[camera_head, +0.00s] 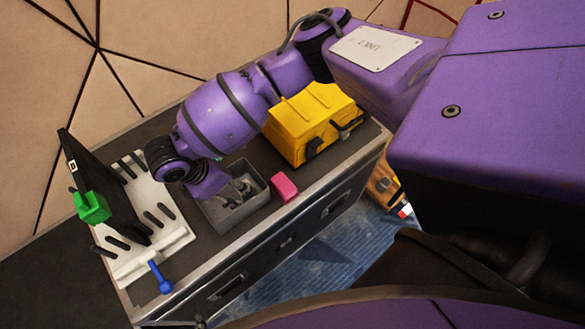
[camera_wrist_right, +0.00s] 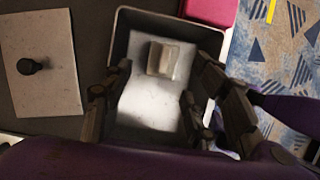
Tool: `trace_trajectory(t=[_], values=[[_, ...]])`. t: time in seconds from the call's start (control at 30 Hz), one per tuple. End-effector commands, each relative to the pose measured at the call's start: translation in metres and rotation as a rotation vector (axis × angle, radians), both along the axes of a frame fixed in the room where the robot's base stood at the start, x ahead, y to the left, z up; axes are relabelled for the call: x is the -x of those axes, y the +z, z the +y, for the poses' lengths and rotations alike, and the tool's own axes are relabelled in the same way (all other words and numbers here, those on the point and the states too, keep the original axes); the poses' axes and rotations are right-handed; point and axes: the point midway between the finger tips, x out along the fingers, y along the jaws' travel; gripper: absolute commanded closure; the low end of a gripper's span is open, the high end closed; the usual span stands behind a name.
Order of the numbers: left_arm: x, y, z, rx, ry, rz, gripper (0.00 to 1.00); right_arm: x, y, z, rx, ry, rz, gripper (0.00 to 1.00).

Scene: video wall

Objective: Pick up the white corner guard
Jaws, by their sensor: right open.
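The white corner guard (camera_wrist_right: 163,59) is a small pale block lying in a grey bin (camera_wrist_right: 122,30), near the bin's upper middle in the right wrist view. My right gripper (camera_wrist_right: 160,82) is open, its dark fingers spread inside the bin on either side of the picture's middle. The corner guard lies just beyond and between the fingertips, with no contact visible. In the head view my right gripper (camera_head: 237,190) reaches down into the grey bin (camera_head: 232,224), and the guard cannot be made out there. My left gripper is not in view.
A pink block (camera_head: 284,187) sits right beside the bin. A yellow case (camera_head: 312,120) stands behind. At left, a black panel (camera_head: 100,185) with a green piece (camera_head: 91,207) stands in a white pegged rack (camera_head: 160,238), near a blue-handled tool (camera_head: 160,277).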

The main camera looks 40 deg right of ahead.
Motion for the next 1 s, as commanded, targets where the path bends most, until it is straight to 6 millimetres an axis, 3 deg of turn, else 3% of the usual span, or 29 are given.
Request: trace_trajectory(t=[0.2, 0.47, 0.8, 1.0], values=[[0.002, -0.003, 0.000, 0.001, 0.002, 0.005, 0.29, 0.002, -0.030, -0.013, 0.001, -0.002, 0.007, 0.47], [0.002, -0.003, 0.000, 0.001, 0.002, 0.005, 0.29, 0.002, -0.034, -0.015, 0.000, -0.001, 0.006, 0.47], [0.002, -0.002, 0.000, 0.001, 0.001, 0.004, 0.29, 0.001, -0.033, -0.014, 0.000, -0.002, 0.005, 0.89], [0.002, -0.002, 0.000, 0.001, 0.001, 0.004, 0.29, 0.000, -0.032, -0.014, -0.001, -0.002, 0.004, 0.89]])
